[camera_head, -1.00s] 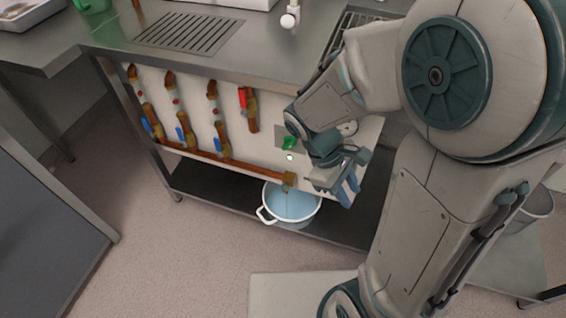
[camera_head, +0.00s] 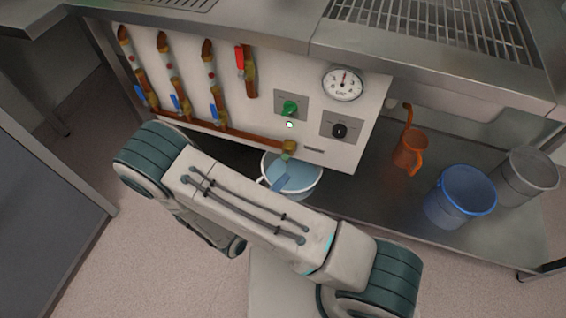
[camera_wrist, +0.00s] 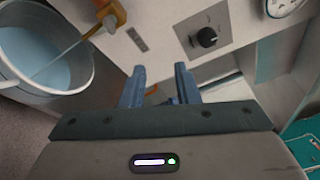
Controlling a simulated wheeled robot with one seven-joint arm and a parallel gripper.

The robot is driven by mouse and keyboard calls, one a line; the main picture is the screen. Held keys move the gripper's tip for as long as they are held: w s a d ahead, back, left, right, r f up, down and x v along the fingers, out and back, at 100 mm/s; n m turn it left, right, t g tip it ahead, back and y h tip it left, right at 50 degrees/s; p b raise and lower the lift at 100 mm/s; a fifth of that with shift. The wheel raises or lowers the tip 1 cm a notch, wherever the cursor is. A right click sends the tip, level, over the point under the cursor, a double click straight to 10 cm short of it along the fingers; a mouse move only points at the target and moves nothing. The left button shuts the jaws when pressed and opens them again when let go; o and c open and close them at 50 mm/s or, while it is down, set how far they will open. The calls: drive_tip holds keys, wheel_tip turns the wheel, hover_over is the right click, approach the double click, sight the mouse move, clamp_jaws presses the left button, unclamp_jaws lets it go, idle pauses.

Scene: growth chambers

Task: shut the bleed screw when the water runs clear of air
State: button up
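The brass bleed fitting (camera_head: 289,147) is at the right end of the copper pipe, low on the panel. It also shows at the top left of the wrist view (camera_wrist: 112,14). A thin stream falls from it into a white pot (camera_head: 317,190) of bluish water; the pot fills the left of the wrist view (camera_wrist: 88,72). I cannot tell whether the stream carries air. My gripper (camera_wrist: 158,72) is open and empty, its two blue fingers apart, to the right of the pot and below the fitting in the wrist view. In the head view my arm hides most of it.
The panel holds a green knob (camera_head: 289,107), a black knob (camera_head: 339,131), a gauge (camera_head: 343,83), a red-handled valve (camera_head: 240,62) and several blue-handled valves. An orange jug (camera_head: 408,153), a blue bucket (camera_head: 462,197) and a grey bucket (camera_head: 526,176) are at the right on the lower shelf.

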sight(285, 157)
drive_tip(key=s+a+f+n+t+y, duration=0.1)
drive_tip(key=a+f+n+t+y, duration=0.2)
drive_tip(key=f+n+y, duration=0.3)
drive_tip(key=w+d+h+b, duration=0.1)
drive_tip(key=w+d, duration=0.3)
drive_tip(key=w, duration=0.8)
drive_tip(key=shift+d+r+n+b, duration=0.15)
drive_tip(key=shift+n+b, duration=0.15)
drive_tip(key=shift+b, duration=0.6)
drive_tip(key=shift+w, duration=0.1)
clamp_jaws()
